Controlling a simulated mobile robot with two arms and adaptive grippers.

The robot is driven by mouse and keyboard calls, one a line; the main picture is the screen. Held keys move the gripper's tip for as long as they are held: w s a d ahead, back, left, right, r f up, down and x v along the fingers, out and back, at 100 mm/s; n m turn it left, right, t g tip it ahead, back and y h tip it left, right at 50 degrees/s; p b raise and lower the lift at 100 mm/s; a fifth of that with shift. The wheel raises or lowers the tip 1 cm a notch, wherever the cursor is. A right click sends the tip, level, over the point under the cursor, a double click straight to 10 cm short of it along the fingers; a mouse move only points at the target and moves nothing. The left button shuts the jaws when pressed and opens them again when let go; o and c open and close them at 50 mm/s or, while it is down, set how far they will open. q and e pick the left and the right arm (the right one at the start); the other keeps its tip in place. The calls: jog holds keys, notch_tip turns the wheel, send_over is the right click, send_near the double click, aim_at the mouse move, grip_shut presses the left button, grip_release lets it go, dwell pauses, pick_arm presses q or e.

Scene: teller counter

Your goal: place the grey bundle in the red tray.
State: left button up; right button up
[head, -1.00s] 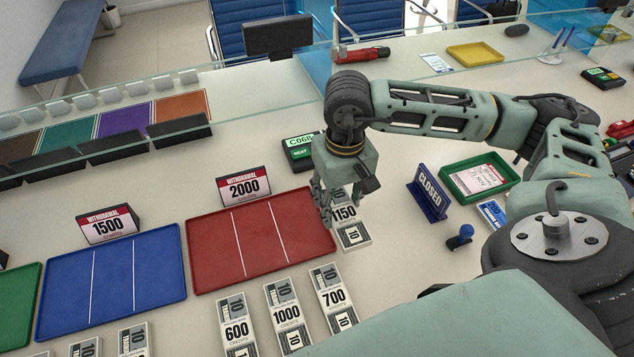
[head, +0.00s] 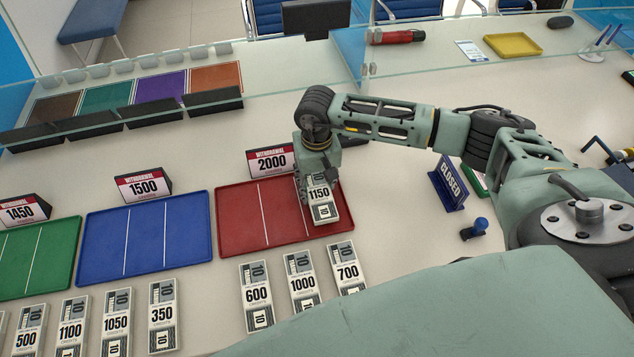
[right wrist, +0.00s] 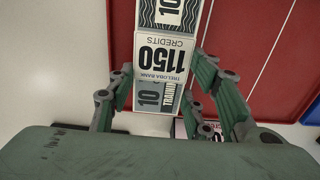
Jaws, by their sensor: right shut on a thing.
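The grey bundle, marked 1150 (head: 322,208), is in my right gripper (head: 318,182). It also shows in the right wrist view (right wrist: 160,58), between the fingers. The red tray (head: 240,215) lies flat on the counter, with white lines dividing it into three compartments. In the head view the bundle overlaps the tray's right compartment, close to its right edge. In the right wrist view the tray's red floor (right wrist: 245,60) shows beside the bundle. I cannot tell whether the bundle touches the tray. My left gripper is not in view.
A 2000 sign (head: 271,161) stands behind the tray. A blue tray (head: 150,240) lies to its left. Bundles marked 600 (head: 257,290), 1000 (head: 302,283) and 700 (head: 346,272) lie in front. A CLOSED sign (head: 449,185) and blue stamp (head: 478,229) stand to the right.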

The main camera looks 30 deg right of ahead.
aim_at(317, 186)
jog(key=shift+f, duration=0.85)
jog(key=o, duration=0.7)
jog(key=shift+f, duration=0.1)
jog(key=o, duration=0.5)
jog(key=shift+r, duration=0.25)
jog(key=shift+w+r, duration=0.1)
jog(key=shift+r, duration=0.15)
notch_tip(317, 186, up, 12)
jog(key=b, duration=0.3)
jog(key=shift+f, duration=0.25)
